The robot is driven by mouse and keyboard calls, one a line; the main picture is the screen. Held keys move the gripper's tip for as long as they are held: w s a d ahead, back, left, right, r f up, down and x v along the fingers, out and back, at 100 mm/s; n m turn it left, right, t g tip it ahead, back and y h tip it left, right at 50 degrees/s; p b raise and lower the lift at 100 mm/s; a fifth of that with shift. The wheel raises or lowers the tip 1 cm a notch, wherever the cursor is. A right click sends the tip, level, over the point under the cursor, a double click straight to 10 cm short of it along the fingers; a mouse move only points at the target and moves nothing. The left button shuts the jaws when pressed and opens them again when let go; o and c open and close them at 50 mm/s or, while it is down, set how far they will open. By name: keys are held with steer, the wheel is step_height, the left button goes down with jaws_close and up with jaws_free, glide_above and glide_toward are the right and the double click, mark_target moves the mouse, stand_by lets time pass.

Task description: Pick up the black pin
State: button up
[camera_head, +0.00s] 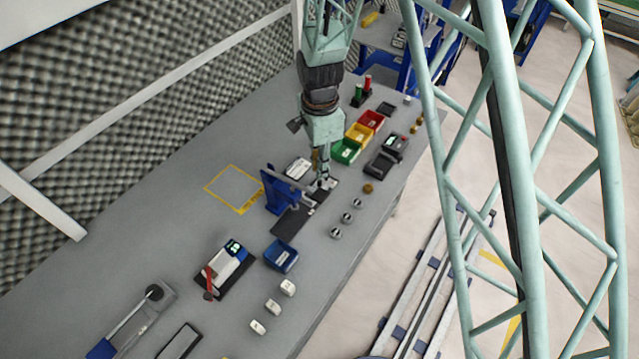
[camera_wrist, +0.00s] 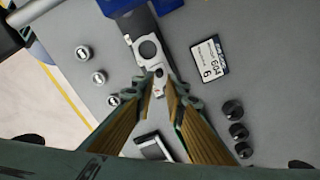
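In the wrist view, three short black round pieces (camera_wrist: 238,131) stand in a row on the grey table, right of my gripper (camera_wrist: 160,84). A small dark round spot (camera_wrist: 158,73) shows on a light grey fixture (camera_wrist: 148,48) just past my fingertips. I cannot tell which of these is the black pin. My gripper's fingers are slightly apart, with part of the fixture visible between them and nothing clearly held. In the head view my gripper (camera_head: 324,183) is low over the table beside the blue press (camera_head: 275,190); the arm hides part of the area behind it.
Three silver round pieces (camera_head: 347,217) stand near the front edge. A white card (camera_wrist: 210,58) lies flat. Green (camera_head: 346,151), yellow (camera_head: 358,133) and red (camera_head: 371,121) bins stand beyond my gripper. A blue bin (camera_head: 281,256) is nearer. The yellow-outlined area (camera_head: 208,189) is empty.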

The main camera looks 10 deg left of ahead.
mark_target(319, 181)
steer(key=shift+f, duration=0.1)
stand_by(0.3)
steer(key=shift+s+f, duration=0.1)
steer(key=shift+f, duration=2.45)
steer(key=shift+c, duration=0.7)
jaws_close()
steer(key=shift+r, duration=0.2)
step_height(319, 181, up, 10)
steer(key=shift+f, duration=0.2)
